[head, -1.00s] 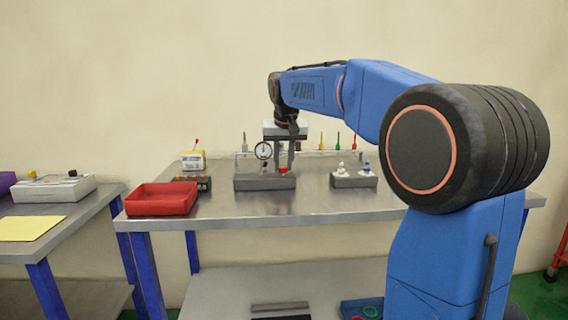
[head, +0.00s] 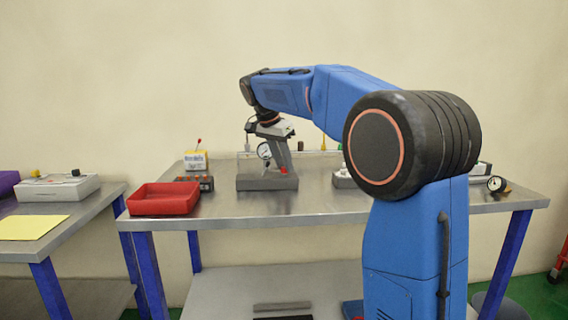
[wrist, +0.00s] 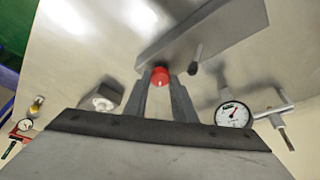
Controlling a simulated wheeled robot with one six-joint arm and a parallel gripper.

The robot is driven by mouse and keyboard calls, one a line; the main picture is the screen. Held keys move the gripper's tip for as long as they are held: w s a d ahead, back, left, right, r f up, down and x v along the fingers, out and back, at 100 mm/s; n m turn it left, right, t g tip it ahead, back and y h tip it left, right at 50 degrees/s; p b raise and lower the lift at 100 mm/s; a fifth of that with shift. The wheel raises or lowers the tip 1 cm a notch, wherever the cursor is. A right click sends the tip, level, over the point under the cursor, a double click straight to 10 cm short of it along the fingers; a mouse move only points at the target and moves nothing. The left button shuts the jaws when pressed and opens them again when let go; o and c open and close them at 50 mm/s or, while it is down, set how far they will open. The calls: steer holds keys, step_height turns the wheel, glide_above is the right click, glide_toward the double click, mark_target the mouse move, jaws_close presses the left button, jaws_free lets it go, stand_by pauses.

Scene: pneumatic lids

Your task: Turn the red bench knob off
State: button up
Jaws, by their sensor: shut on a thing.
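The red knob (head: 284,170) sits on the right part of a dark grey block (head: 267,183) on the metal bench. In the wrist view the red knob (wrist: 159,75) lies between the fingertips of my gripper (wrist: 162,88). My gripper is shut on it. In the head view my gripper (head: 283,164) reaches down to the knob at a tilt, and the fingers partly hide it. I cannot tell the knob's setting.
A round gauge (head: 264,151) stands close to the left of my gripper. A red tray (head: 164,199) and a yellow-white box (head: 196,160) are on the bench to the left. Another gauge (head: 496,184) is at the bench's right end. The bench front is clear.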

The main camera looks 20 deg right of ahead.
steer(key=shift+m, duration=0.5)
steer(key=o, duration=1.1)
steer(key=v, duration=1.7)
steer(key=shift+w+a+r, duration=0.2)
steer(key=shift+w, duration=0.15)
